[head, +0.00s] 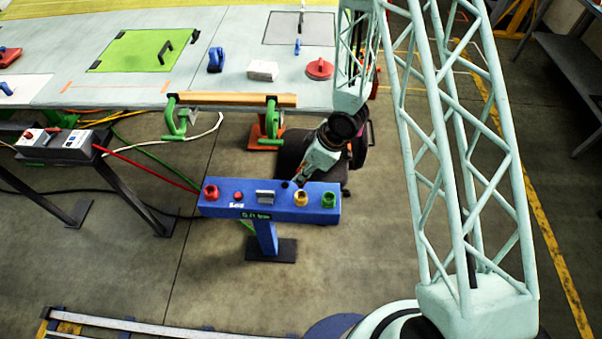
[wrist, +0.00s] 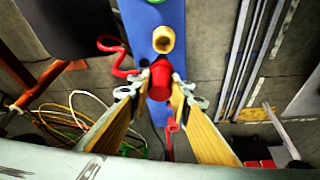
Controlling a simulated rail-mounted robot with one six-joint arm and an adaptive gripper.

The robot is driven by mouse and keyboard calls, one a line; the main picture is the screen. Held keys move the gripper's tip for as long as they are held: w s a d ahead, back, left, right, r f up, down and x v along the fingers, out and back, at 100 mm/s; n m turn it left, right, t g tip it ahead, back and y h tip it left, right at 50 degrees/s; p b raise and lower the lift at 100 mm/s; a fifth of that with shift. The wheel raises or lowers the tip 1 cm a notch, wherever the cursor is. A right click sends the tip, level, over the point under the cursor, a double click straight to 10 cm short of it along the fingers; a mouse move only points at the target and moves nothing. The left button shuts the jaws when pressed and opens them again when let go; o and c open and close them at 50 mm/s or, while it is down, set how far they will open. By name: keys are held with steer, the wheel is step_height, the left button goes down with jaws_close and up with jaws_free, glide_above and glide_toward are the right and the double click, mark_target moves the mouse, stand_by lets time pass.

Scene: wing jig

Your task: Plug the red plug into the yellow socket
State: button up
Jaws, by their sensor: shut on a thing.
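The red plug (wrist: 160,82) is between my gripper's fingertips (wrist: 161,90) in the wrist view, with the two fingers closed on its sides. The yellow socket (wrist: 163,40) is just beyond it, apart from the plug in that view. In the head view the yellow socket (head: 301,199) sits on top of the blue panel (head: 225,209), right of centre. My gripper (head: 293,184) is above the panel's back edge, beside the yellow socket. The held plug cannot be made out in the head view. Its height above the panel is hard to judge.
The panel also carries a green socket (head: 328,200), a grey part (head: 265,197), a small red button (head: 238,196) and a red fitting (head: 211,193). A curved red cord (wrist: 115,57) shows left of the plug. The wing table (head: 200,85) with green clamps (head: 177,119) is behind.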

steer(key=shift+f+b, duration=1.95)
steer(key=shift+f, duration=0.8)
steer(key=shift+f+b, duration=1.55)
steer(key=shift+f, duration=0.4)
stand_by(0.8)
steer(key=o, duration=0.9)
steer(key=shift+r, duration=0.1)
steer(key=shift+v, duration=5.9)
